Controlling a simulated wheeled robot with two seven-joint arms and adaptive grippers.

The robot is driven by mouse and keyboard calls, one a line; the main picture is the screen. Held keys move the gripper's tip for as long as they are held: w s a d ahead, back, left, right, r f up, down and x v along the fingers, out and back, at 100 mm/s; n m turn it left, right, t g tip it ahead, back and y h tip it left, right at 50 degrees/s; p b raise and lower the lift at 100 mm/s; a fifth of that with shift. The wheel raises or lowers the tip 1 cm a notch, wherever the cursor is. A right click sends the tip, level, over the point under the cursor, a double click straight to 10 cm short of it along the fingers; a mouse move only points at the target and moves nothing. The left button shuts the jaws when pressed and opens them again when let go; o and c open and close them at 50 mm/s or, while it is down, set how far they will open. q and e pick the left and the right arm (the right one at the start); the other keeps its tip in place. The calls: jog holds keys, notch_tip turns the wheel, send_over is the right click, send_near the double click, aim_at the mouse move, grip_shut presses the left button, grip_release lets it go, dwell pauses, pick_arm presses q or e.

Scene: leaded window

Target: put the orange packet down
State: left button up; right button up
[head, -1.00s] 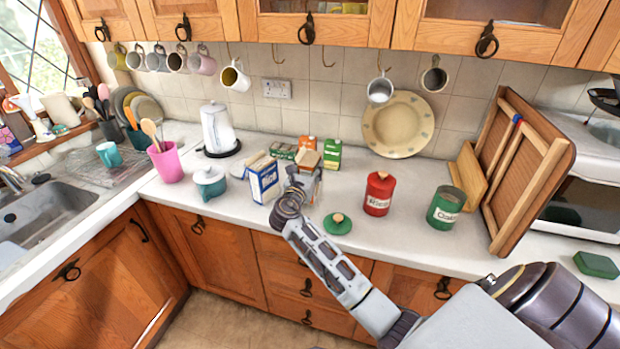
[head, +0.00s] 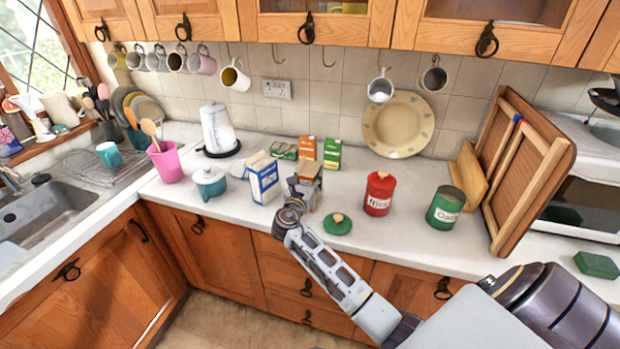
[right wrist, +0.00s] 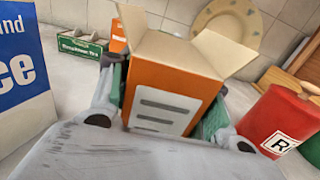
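The orange packet (right wrist: 172,92) is an upright orange box with its pale top flaps open. In the right wrist view it stands between the two fingers of my right gripper (right wrist: 160,108), whose pads lie against its sides. In the head view the packet's flaps (head: 309,166) show just beyond my right gripper (head: 304,188), over the counter between the blue rice box (head: 264,180) and the red tin (head: 379,194). Its base is hidden, so I cannot tell if it touches the counter. My left gripper is not in view.
A green lid (head: 338,224) lies on the counter (head: 410,238) in front. A green tin (head: 445,207) stands at the right. Behind are another orange box (head: 308,147), a green box (head: 332,153) and a low green carton (head: 284,151). A lidded pot (head: 209,182) stands left.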

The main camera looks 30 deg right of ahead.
jog(key=o, duration=0.3)
jog(key=shift+r, duration=0.15)
jog(key=shift+b+v, duration=0.45)
jog(key=shift+v, duration=5.55)
